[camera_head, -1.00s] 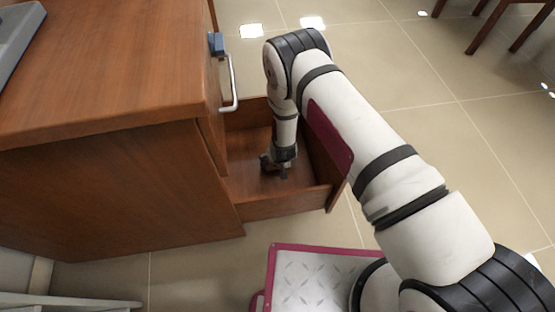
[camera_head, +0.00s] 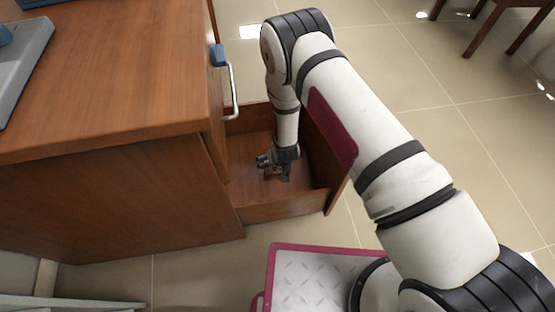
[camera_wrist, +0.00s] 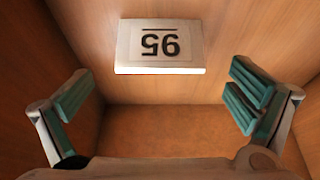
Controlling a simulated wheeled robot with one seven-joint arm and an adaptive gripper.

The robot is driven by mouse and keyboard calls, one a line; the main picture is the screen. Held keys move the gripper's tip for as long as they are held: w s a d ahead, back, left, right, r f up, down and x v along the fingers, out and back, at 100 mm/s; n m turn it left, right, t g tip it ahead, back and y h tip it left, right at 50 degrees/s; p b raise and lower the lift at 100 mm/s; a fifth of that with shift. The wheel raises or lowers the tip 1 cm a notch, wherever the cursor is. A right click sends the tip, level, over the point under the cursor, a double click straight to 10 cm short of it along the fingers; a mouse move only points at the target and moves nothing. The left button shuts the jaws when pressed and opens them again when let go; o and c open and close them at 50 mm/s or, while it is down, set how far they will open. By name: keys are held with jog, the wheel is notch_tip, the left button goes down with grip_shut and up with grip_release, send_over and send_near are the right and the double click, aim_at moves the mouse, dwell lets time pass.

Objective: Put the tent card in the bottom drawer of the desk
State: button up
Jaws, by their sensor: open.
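The tent card (camera_wrist: 160,46) is white with a black 95 that reads upside down in the wrist view. It is inside the wooden drawer, beyond the fingertips and apart from them; I cannot tell if it lies flat or leans. In the head view the card cannot be made out. My gripper (camera_head: 275,172) is down inside the bottom drawer (camera_head: 285,207), which is pulled out. In the wrist view my gripper (camera_wrist: 157,105) is open, with its two teal-padded fingers wide apart and nothing between them.
The wooden desk (camera_head: 110,90) stands at the left, with a metal handle (camera_head: 233,92) on a front above the open drawer. The drawer walls are close around my gripper. Tiled floor (camera_head: 420,130) is free to the right, with chair legs (camera_head: 480,25) at the far right.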

jog(key=p+v, duration=0.1)
jog(key=v, duration=0.5)
jog(key=shift+p, duration=0.4)
jog(key=w+d+r+m+g, duration=0.1)
jog(key=d+r, duration=0.2)
jog(key=r, duration=1.1)
jog(key=w+d+r, duration=0.2)
jog(key=r, duration=1.1)
jog(key=s+d+r+g, duration=0.1)
jog(key=s+d+r, duration=0.15)
jog(key=r, duration=0.25)
jog(key=s+d+r, duration=0.2)
jog(key=d+r, duration=0.1)
jog(key=r, duration=0.3)
jog(key=s+d+r+m, duration=0.1)
jog(key=s+d+r, duration=0.3)
jog(key=s+r, duration=0.4)
jog(key=s+d+r, duration=0.2)
jog(key=s, duration=0.6)
jog(key=s+d+r+m+g, duration=0.1)
jog(key=s+d+r, duration=0.2)
jog(key=s, duration=0.5)
jog(key=s+d+r+g+h, duration=0.1)
jog(key=s+d+r, duration=0.1)
jog(key=s, duration=0.6)
jog(key=shift+d+r+m, duration=0.3)
jog(key=shift+d+m, duration=0.1)
jog(key=shift+d, duration=0.3)
jog(key=shift+s, duration=0.15)
